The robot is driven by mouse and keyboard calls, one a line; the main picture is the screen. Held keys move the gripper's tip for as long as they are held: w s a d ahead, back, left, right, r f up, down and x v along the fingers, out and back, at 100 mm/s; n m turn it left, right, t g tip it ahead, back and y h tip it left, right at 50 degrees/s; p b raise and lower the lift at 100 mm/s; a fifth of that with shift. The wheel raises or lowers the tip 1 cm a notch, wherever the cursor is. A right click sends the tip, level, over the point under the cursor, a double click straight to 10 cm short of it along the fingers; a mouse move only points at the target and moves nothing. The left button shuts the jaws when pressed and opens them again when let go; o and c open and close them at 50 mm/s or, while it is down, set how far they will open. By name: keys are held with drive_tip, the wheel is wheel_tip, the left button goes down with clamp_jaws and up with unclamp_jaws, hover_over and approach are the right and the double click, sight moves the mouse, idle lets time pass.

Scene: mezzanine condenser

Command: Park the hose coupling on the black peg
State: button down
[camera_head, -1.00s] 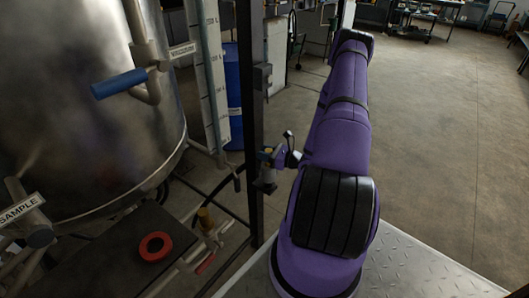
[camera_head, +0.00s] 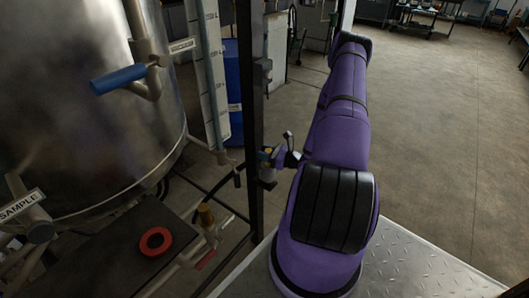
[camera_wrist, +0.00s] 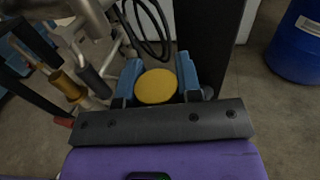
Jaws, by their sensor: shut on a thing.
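My gripper (camera_head: 272,156) is beside the dark upright post, partly hidden by my forearm. In the wrist view its blue fingers (camera_wrist: 158,83) are shut on the hose coupling (camera_wrist: 155,87), seen end-on as a round yellow face. In the head view the coupling (camera_head: 268,172) is a small greyish body below the fingers, close to the post. A small dark piece (camera_head: 269,184) juts by the post just below it; I cannot tell surely whether this is the black peg, or whether the coupling touches it.
The dark post (camera_head: 251,110) stands close to my gripper. A steel tank (camera_head: 90,110) with a blue-handled valve (camera_head: 118,81) fills the left. Black hose loops (camera_wrist: 150,25) show beyond the fingers.

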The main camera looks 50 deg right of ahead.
drive_tip(key=shift+f, duration=0.45)
drive_tip(key=c, duration=0.7)
unclamp_jaws()
drive_tip(key=v, duration=1)
drive_tip(key=shift+s+d, duration=0.1)
drive_tip(key=shift+s, duration=0.25)
